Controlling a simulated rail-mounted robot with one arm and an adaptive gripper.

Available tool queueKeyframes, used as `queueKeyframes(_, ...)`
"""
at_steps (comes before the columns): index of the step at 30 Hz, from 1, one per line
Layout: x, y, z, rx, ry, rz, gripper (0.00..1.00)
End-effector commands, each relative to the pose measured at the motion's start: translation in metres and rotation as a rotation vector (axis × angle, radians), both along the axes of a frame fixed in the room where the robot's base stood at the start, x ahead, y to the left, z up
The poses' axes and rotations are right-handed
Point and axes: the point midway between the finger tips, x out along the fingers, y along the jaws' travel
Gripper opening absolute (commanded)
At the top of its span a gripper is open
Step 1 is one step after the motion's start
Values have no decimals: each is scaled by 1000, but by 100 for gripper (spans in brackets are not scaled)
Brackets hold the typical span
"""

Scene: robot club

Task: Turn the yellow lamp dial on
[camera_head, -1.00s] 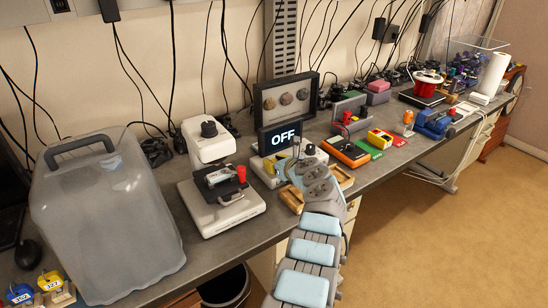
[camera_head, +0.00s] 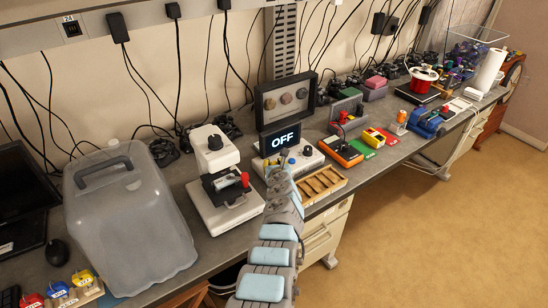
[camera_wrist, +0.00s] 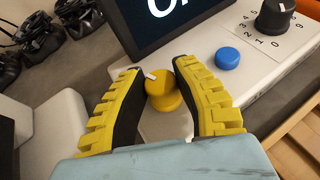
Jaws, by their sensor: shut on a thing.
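The yellow dial (camera_wrist: 163,92) is a round knob with a white pointer mark, on a pale panel below a dark display (camera_wrist: 150,22). My gripper (camera_wrist: 160,74) has its two yellow-and-black fingers on either side of the dial, shut on it. In the head view the display (camera_head: 281,138) reads OFF and stands at the back of a white box (camera_head: 312,160). My arm reaches the box from the front and hides the dial there.
A blue button (camera_wrist: 228,58) and a black numbered knob (camera_wrist: 273,16) sit right of the dial. A white microscope-like device (camera_head: 222,205) stands left of the box, a wooden tray (camera_head: 322,186) in front right. A large translucent container (camera_head: 128,235) stands further left.

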Motion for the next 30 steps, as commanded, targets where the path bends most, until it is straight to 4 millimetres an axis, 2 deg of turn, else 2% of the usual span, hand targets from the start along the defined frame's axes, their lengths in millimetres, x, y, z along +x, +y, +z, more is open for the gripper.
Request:
queueKeyframes(15,0,1,0,3,1,-262,0)
queueKeyframes(30,0,-1,-1,1,2,-349,0)
